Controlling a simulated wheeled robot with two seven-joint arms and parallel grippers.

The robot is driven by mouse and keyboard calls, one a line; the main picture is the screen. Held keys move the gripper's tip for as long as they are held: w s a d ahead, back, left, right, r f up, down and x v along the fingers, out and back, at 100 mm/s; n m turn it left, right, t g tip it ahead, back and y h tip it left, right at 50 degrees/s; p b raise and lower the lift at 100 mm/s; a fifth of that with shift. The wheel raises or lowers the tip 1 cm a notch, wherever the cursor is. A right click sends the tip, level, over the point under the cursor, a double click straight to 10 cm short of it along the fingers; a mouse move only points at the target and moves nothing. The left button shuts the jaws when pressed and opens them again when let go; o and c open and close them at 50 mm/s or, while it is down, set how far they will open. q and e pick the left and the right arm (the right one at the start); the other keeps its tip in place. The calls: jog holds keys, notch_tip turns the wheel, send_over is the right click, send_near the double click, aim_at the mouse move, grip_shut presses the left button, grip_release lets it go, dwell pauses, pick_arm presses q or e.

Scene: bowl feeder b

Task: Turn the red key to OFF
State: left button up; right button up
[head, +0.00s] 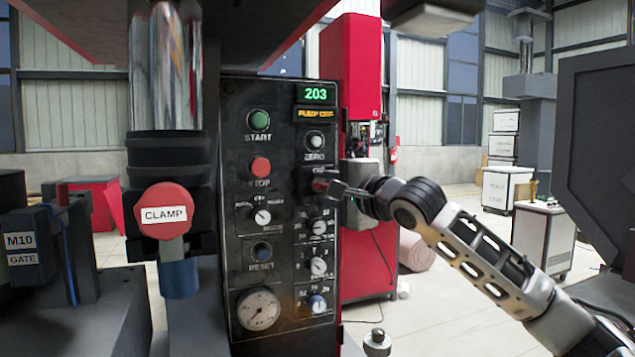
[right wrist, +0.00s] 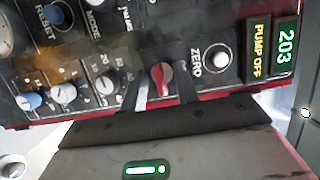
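The red key (right wrist: 162,79) is on the black control panel (head: 285,200), beside the ZERO button (right wrist: 217,58). In the head view only a small red part of the key (head: 320,186) shows beside my right gripper (head: 333,190). In the right wrist view the two fingers of my right gripper (right wrist: 165,88) stand on either side of the key with gaps visible, so it looks open around the key and not clamped. The key's position labels are too blurred or covered to read. My left gripper is not in view.
Close around the key are several knobs (head: 318,266). START (head: 258,120) and STOP (head: 260,167) buttons sit left of it. The display (head: 316,95) reads 203, with PUMP OFF below. A red CLAMP knob (head: 166,210) stands out on the left.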

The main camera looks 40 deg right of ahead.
grip_shut()
jog(key=shift+r+n+p, duration=0.15)
jog(key=shift+n+p, duration=0.25)
jog(key=shift+p, duration=0.2)
jog(key=shift+n+g+p, duration=0.6)
jog(key=shift+n+p, duration=0.6)
jog(key=shift+n+h, duration=0.3)
jog(key=shift+n, duration=0.4)
